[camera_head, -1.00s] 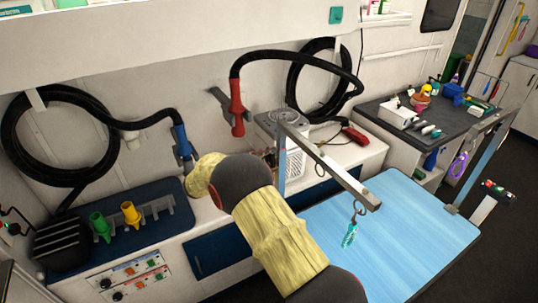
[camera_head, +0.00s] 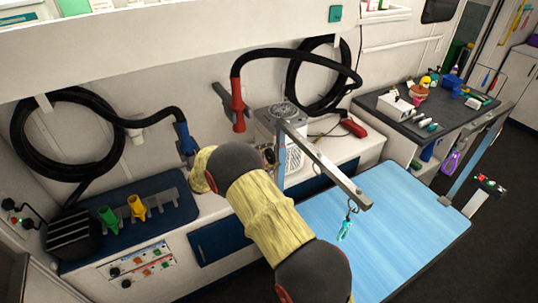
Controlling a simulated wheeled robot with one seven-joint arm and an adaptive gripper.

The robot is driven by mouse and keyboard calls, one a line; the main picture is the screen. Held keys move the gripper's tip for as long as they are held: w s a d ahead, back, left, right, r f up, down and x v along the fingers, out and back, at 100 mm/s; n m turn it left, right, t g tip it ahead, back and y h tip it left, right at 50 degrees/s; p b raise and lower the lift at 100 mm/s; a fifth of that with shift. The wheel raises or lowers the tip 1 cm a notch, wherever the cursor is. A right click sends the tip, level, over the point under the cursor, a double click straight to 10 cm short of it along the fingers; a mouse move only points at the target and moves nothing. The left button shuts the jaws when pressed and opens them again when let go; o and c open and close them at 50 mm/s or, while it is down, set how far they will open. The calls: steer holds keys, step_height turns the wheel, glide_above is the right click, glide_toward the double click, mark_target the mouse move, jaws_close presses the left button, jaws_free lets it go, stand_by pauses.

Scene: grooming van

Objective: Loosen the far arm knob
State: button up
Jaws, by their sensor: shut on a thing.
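A grooming table (camera_head: 400,225) with a light blue top stands right of centre. A metal grooming arm with an upright post (camera_head: 282,160) and a long crossbar (camera_head: 325,172) rises at its left end. A teal clip (camera_head: 345,231) hangs from the crossbar's end. A second metal arm (camera_head: 480,155) stands at the table's far right corner. I cannot make out a knob on either arm. My own arm, in a yellow sleeve with dark joints, reaches up from the bottom and covers the area left of the first post.
A white ventilated box (camera_head: 292,152) stands behind the post. A red nozzle (camera_head: 237,107) and a blue nozzle (camera_head: 185,140) hang on the wall with black hoses. A dark worktop (camera_head: 385,108) holds small items at right. The blue tabletop is clear.

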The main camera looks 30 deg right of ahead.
stand_by(0.4)
steer(key=o, duration=1.2)
steer(key=shift+a, duration=0.1)
steer(key=a, duration=1.2)
steer(key=shift+s, duration=0.15)
steer(key=shift+d+f, duration=0.1)
